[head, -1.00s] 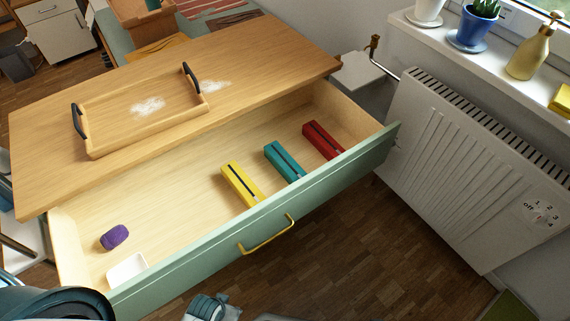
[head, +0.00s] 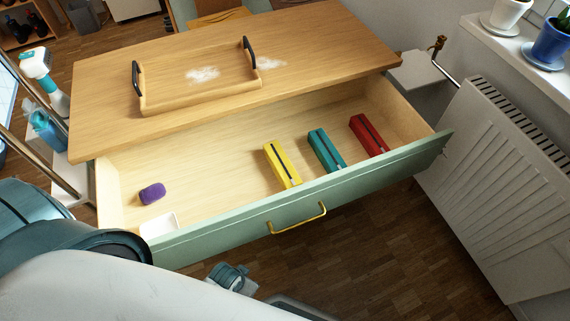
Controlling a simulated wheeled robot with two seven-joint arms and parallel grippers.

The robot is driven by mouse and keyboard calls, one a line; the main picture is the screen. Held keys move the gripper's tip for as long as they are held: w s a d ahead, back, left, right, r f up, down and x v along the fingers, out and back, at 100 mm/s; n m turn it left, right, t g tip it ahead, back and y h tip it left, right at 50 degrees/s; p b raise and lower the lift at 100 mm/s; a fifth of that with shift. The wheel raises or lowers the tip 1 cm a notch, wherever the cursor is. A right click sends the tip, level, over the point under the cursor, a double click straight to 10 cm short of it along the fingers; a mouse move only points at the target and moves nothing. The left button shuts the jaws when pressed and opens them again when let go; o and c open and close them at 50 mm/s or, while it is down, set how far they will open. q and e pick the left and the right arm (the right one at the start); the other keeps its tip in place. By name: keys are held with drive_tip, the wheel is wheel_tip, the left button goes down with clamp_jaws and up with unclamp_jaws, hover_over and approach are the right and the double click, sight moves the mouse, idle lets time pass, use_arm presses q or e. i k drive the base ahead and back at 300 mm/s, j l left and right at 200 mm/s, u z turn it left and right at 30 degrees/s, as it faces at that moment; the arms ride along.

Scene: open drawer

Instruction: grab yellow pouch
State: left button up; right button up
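The yellow pouch (head: 283,164) is a long, narrow block-like shape with a dark slit along its top. It lies in the open drawer (head: 205,247), in the front half near the middle, with a teal pouch (head: 326,151) and a red pouch (head: 369,135) of the same shape to its right. Nothing covers it.
A purple item (head: 152,193) and a white dish (head: 159,225) lie in the drawer's left end. A tray (head: 200,92) with black handles sits on the wooden top above. The radiator (head: 510,180) stands close on the right. The drawer's middle left floor is bare.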

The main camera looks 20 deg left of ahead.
sight(286, 173)
drive_tip(key=u, duration=0.7)
